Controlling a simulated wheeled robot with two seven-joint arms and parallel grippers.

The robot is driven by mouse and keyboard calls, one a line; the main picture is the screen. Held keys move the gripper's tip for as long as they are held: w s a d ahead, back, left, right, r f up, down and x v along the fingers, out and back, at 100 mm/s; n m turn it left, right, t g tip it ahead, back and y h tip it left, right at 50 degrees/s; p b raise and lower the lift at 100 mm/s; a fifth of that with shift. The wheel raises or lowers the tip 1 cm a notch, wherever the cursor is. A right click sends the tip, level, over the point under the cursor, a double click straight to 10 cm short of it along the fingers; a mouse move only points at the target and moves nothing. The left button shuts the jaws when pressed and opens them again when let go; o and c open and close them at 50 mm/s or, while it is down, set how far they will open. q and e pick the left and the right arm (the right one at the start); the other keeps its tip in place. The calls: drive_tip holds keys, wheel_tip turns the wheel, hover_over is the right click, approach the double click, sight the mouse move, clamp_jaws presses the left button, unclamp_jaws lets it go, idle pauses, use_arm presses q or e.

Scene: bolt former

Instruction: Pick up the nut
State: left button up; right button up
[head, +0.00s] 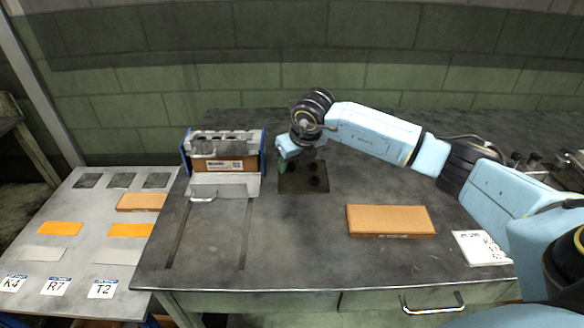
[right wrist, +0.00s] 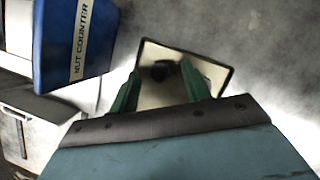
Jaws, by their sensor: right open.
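A small dark round thing, which looks like the nut (right wrist: 158,72), lies in a shallow square tray (right wrist: 222,71) with a pale floor and dark rim in the right wrist view. In the head view the tray (head: 290,186) is a dark square on the table, with dark blobs in it that I cannot make out clearly. My right gripper (head: 287,163) is over the tray's far left part. In the right wrist view its green fingers (right wrist: 160,80) are open, one on each side of the nut, with nothing held. I cannot tell how high the fingertips are. My left gripper is not in view.
The blue-sided nut counter (head: 222,163) stands close left of the tray; its labelled side shows in the right wrist view (right wrist: 78,45). A brown flat box (head: 390,220) and a white label card (head: 481,248) lie to the right. The table front is mostly clear.

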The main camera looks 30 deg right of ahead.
sight(294, 167)
clamp_jaws()
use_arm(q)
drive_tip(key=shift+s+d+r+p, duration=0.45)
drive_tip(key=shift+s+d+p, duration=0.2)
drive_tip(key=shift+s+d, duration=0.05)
use_arm(e)
wheel_tip(294, 167, up, 10)
